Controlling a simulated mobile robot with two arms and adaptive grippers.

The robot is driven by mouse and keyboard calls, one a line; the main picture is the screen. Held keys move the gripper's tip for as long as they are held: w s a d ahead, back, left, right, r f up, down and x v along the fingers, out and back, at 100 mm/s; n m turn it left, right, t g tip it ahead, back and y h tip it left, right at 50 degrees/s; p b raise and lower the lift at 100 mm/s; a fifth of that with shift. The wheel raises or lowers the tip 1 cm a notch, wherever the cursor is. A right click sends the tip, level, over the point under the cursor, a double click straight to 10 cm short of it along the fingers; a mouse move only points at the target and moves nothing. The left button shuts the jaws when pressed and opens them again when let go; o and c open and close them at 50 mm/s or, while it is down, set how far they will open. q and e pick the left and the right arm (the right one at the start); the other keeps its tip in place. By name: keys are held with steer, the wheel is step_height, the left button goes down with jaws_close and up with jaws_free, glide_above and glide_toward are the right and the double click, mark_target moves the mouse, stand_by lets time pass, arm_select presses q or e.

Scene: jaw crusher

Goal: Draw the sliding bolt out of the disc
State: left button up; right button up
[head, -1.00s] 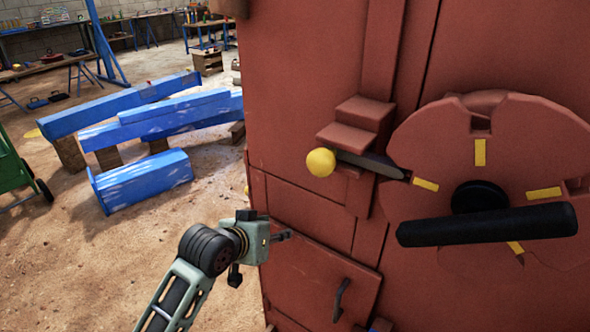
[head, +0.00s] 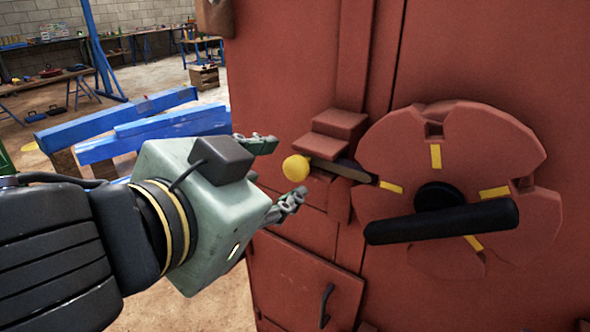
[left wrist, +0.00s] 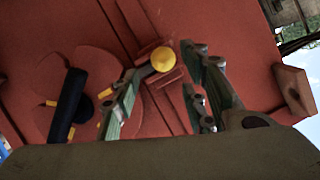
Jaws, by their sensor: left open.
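The sliding bolt is a dark flat bar (head: 345,169) with a yellow ball knob (head: 296,168) on its left end. It passes through a red stepped bracket (head: 338,124), and its right end reaches the edge of the red notched disc (head: 465,165). My left gripper (head: 280,168) is open beside the knob, one finger above and one below in the head view. In the left wrist view the knob (left wrist: 163,59) shows between the spread fingers (left wrist: 165,95). I cannot tell whether they touch it. My right gripper is not in view.
A black handle (head: 442,222) crosses the disc's front. A small hatch with a dark pull (head: 326,305) is lower on the red machine.

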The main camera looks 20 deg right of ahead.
mark_target(294, 174)
arm_select(q)
steer(key=x, duration=0.7)
steer(key=shift+w+d+p, duration=0.2)
steer(key=shift+w+p, duration=0.05)
steer(key=shift+p, duration=0.05)
steer(key=shift+f, duration=0.1)
jaws_close()
